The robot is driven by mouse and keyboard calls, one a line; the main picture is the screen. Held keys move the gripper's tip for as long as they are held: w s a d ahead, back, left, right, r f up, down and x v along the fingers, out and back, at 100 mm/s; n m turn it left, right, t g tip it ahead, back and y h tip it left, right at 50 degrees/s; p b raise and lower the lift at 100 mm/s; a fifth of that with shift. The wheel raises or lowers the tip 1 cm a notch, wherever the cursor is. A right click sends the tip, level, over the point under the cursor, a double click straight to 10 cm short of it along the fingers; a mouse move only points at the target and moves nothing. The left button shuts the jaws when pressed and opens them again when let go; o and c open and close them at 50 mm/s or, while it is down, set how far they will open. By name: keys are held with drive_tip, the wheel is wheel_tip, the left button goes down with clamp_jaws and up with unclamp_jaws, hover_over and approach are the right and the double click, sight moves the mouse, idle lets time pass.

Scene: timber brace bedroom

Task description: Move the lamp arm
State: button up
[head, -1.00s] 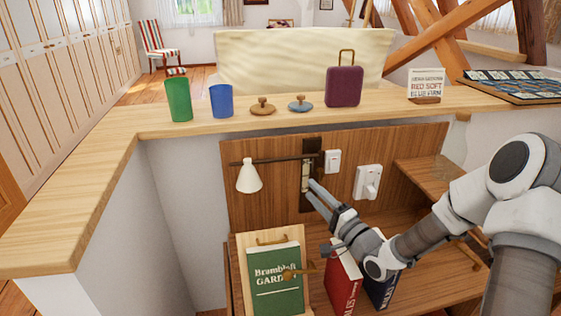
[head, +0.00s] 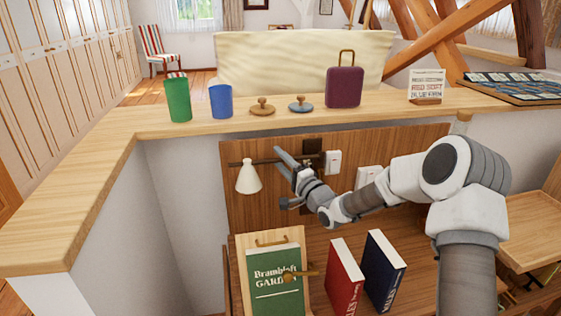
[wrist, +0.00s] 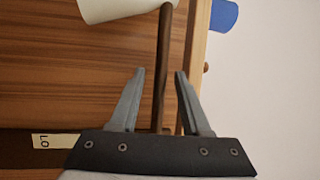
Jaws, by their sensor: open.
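The lamp arm is a thin dark rod (head: 265,160) that runs sideways from a dark wall plate (head: 312,145) on the wooden back panel. A white cone shade (head: 249,177) hangs near its left end. My gripper (head: 281,178) is at the rod, between the shade and the plate, and hides part of both rod and plate. In the wrist view my gripper (wrist: 160,75) is open and empty. The rod (wrist: 163,50) passes between its fingers there, with no clear contact. The shade (wrist: 118,8) shows just beyond the fingertips.
A wooden ledge (head: 160,121) above holds a green cup (head: 178,100), a blue cup (head: 221,101) and a purple case (head: 343,87). White switches (head: 333,162) sit right of the plate. A green book (head: 274,279), a red book (head: 343,277) and a dark blue book (head: 384,271) stand below.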

clamp_jaws()
drive_tip(key=shift+r, duration=0.1)
idle(1.3)
